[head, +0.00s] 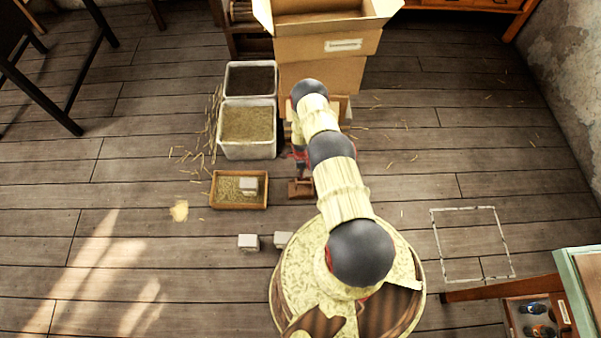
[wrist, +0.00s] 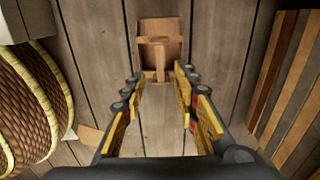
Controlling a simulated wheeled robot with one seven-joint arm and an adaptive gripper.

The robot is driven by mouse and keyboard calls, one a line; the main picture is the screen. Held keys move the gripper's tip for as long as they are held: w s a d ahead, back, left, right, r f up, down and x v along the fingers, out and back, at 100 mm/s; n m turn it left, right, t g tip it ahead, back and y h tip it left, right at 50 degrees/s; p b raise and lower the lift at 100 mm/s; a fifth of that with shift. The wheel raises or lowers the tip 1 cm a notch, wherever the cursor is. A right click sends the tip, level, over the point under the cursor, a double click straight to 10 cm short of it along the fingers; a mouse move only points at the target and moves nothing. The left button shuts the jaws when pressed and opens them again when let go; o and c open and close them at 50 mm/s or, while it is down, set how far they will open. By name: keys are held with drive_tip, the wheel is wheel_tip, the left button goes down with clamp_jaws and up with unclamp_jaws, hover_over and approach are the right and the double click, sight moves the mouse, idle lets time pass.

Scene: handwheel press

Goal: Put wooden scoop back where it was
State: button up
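The wooden scoop (head: 301,189) lies on the plank floor, just right of the shallow wooden tray (head: 238,205). In the wrist view the scoop (wrist: 160,38) lies ahead of my gripper (wrist: 158,77), with its handle end pointing towards me. My gripper is open. Its fingers are spread on both sides of the handle end, with visible gaps, and I see no contact. In the head view my gripper (head: 299,158) is largely hidden behind my arm, close to the scoop.
Two pale bins (head: 246,147) stand behind the tray, one with straw-coloured fill. Cardboard boxes (head: 325,75) stand at the back. Pale blocks (head: 248,242) are on the floor and in the tray. A white square outline (head: 475,209) marks clear floor at right.

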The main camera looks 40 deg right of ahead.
drive_tip(key=w+a+r+n+t, duration=0.1)
drive_tip(key=w+r+n, duration=0.35)
drive_tip(key=r, duration=0.95)
drive_tip(key=w+r+n, duration=0.1)
drive_tip(key=w+r, duration=0.7)
drive_tip(key=r, duration=0.7)
drive_tip(key=a+r+n+t, duration=0.1)
drive_tip(key=a+r+n, duration=0.25)
drive_tip(key=r, duration=1.05)
drive_tip(key=a+r+n, duration=0.3)
drive_tip(key=a+r, duration=0.2)
drive_tip(key=r, duration=0.8)
drive_tip(key=s+a+r+n+t, duration=0.1)
drive_tip(key=s+a+r+n, duration=0.15)
drive_tip(key=s+r, duration=0.35)
drive_tip(key=s+a+r+n, duration=0.2)
drive_tip(key=s+a+r, duration=0.2)
drive_tip(key=r, duration=0.4)
drive_tip(key=s+a+r+n+t, duration=0.1)
drive_tip(key=s+a+r+n, duration=0.2)
drive_tip(key=r, duration=0.4)
drive_tip(key=s+a+r+n, duration=0.2)
drive_tip(key=s, duration=0.5)
drive_tip(key=s+a+r+n+t, duration=0.1)
drive_tip(key=s+a+r+n, duration=0.1)
drive_tip(key=s, duration=0.5)
drive_tip(key=s+a+r+n, duration=0.2)
drive_tip(key=s, duration=0.6)
drive_tip(key=shift+a+t, duration=0.3)
drive_tip(key=shift+a, duration=0.1)
